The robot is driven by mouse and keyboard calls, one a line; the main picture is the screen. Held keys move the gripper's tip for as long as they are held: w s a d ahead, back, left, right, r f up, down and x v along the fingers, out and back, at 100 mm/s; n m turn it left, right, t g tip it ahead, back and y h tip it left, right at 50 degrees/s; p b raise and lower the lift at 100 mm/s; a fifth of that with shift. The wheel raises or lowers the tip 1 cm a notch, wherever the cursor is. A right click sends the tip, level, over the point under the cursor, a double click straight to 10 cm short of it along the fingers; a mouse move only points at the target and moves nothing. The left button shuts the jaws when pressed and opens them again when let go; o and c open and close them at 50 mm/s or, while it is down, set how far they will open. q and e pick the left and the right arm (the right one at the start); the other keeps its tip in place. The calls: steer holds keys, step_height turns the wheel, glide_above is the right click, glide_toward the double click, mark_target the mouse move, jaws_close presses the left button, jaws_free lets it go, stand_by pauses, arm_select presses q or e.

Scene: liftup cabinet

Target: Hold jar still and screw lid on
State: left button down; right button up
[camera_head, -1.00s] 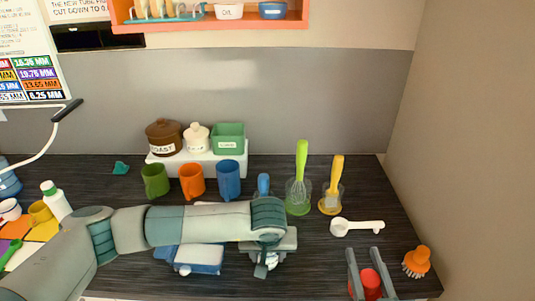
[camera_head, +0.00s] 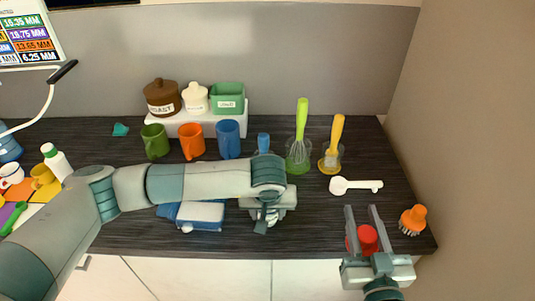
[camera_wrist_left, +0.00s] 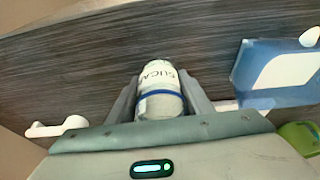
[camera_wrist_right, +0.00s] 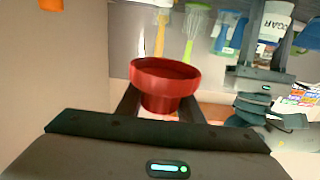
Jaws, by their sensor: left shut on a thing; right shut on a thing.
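My left gripper (camera_head: 264,222) is shut on the jar, low over the counter's front part. The jar (camera_wrist_right: 275,22) also shows upright at the top right of the right wrist view. My arm hides most of it in the head view. My right gripper (camera_head: 360,208) is shut on the red lid (camera_head: 367,237), by the counter's front edge. The lid (camera_wrist_right: 165,78) is round and flared and stands apart from the jar.
A white spoon (camera_head: 355,185) and an orange brush (camera_head: 412,220) lie near my right gripper. A blue-and-white box-like thing (camera_head: 200,213) lies left of my left gripper. Several mugs, canisters and two standing utensils are behind. The counter between the grippers is clear.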

arm_select(q)
steer(key=c, duration=0.8)
jaws_free()
steer(key=shift+r, duration=0.1)
steer(key=shift+v, duration=3.65)
steer(key=shift+r, duration=0.1)
steer(key=v, duration=1.2)
